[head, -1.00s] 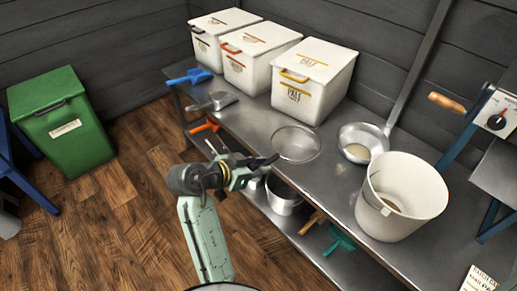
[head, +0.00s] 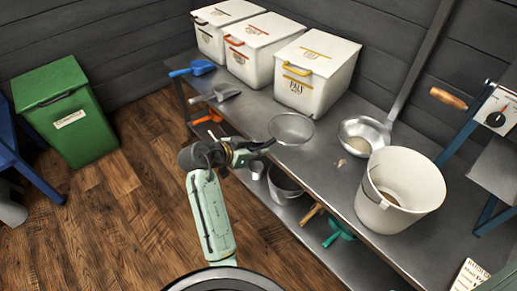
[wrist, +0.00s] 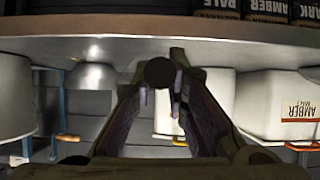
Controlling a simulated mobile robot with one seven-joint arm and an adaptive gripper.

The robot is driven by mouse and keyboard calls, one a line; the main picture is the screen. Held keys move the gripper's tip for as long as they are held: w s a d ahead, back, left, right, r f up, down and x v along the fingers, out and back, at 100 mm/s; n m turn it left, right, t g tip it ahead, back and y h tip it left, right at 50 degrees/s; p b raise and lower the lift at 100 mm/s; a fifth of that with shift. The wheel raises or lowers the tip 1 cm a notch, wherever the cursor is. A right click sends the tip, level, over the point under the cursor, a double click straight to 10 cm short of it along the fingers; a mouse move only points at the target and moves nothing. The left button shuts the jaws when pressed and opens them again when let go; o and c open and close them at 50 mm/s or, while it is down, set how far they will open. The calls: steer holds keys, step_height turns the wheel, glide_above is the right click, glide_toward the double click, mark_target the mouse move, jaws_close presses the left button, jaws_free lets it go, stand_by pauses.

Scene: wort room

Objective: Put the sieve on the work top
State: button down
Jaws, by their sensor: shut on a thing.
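The sieve (head: 291,129) has a round mesh bowl with a thin metal rim and a dark handle. In the head view my gripper (head: 258,149) is shut on its handle at the front edge of the grey metal work top (head: 325,165). The bowl reaches in over the work top; I cannot tell whether it touches it. In the wrist view my gripper (wrist: 160,85) has both fingers closed around a dark round end, which looks like the handle. The mesh does not show clearly there.
Three white bins (head: 316,75) stand along the back. A ladle (head: 363,135) and a white bucket (head: 400,192) stand to the right of the sieve. A grey scoop (head: 216,93) and a blue scoop (head: 193,69) lie to the left. Pots (head: 285,185) sit on the lower shelf.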

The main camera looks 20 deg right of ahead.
steer(key=c, duration=1.6)
jaws_free()
